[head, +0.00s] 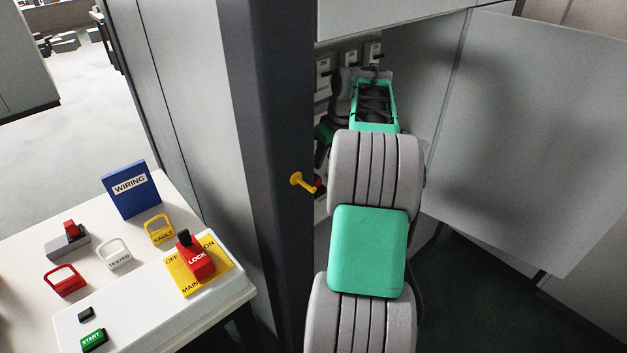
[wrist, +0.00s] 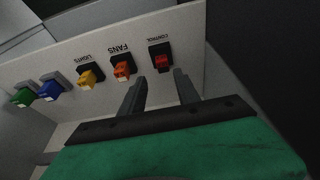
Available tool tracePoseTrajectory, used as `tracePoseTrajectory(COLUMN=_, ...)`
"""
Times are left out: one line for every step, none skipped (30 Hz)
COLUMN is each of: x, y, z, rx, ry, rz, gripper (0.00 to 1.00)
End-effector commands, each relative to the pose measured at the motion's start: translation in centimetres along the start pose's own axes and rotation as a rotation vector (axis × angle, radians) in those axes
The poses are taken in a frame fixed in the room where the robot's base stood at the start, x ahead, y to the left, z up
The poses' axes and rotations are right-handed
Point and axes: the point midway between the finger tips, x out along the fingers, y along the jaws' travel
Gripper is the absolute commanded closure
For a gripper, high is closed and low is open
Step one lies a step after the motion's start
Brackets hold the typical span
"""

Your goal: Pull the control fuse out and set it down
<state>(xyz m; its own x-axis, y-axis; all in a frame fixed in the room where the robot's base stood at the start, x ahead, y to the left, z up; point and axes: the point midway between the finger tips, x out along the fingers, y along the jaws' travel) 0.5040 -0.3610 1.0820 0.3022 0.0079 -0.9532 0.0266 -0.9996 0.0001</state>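The control fuse (wrist: 162,63) is a small red block in a black holder under the label CONTROL, at the right end of the fuse row in the wrist view. It sits in its holder. My gripper (wrist: 160,80) is open and empty. Its two grey fingers point at the control fuse, one toward each side of it, and I see no contact. In the head view my arm reaches into the open cabinet and hides the control fuse and the fingers.
Left of it on the panel (wrist: 60,62) are fuses in orange (wrist: 122,70), yellow (wrist: 88,78), blue (wrist: 50,91) and green (wrist: 23,97). The cabinet door (head: 540,130) stands open at right.

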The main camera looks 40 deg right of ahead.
Motion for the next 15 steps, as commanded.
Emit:
tracePoseTrajectory(x=1.3, y=-0.2, z=0.0, rx=-0.005, ry=-0.001, rz=-0.003, gripper=0.62)
tracePoseTrajectory(x=1.8, y=-0.3, z=0.0, rx=-0.006, ry=-0.001, rz=-0.003, gripper=0.62)
tracePoseTrajectory(x=2.5, y=-0.4, z=0.0, rx=-0.007, ry=-0.001, rz=-0.004, gripper=0.62)
tracePoseTrajectory(x=3.0, y=-0.4, z=0.0, rx=-0.008, ry=-0.001, rz=-0.004, gripper=0.62)
tracePoseTrajectory(x=3.5, y=-0.4, z=0.0, rx=-0.007, ry=-0.001, rz=-0.004, gripper=0.62)
tracePoseTrajectory(x=4.3, y=-0.4, z=0.0, rx=-0.007, ry=-0.001, rz=-0.004, gripper=0.62)
tracePoseTrajectory(x=4.8, y=-0.3, z=0.1, rx=-0.006, ry=-0.001, rz=-0.003, gripper=0.62)
tracePoseTrajectory(x=5.3, y=-0.3, z=0.1, rx=-0.006, ry=-0.001, rz=-0.003, gripper=0.62)
tracePoseTrajectory(x=6.0, y=-0.3, z=0.1, rx=-0.005, ry=-0.001, rz=-0.003, gripper=0.62)
tracePoseTrajectory(x=6.5, y=-0.3, z=0.1, rx=-0.005, ry=-0.001, rz=-0.003, gripper=0.62)
tracePoseTrajectory(x=7.0, y=-0.3, z=0.1, rx=-0.005, ry=-0.001, rz=-0.002, gripper=0.62)
tracePoseTrajectory(x=7.4, y=-0.3, z=0.0, rx=-0.005, ry=-0.001, rz=-0.003, gripper=0.62)
tracePoseTrajectory(x=7.8, y=-0.3, z=0.0, rx=-0.005, ry=0.000, rz=-0.003, gripper=0.62)
tracePoseTrajectory(x=8.1, y=-0.3, z=0.0, rx=-0.004, ry=0.000, rz=-0.002, gripper=0.62)
tracePoseTrajectory(x=8.4, y=-0.2, z=0.0, rx=-0.003, ry=-0.001, rz=-0.002, gripper=0.62)
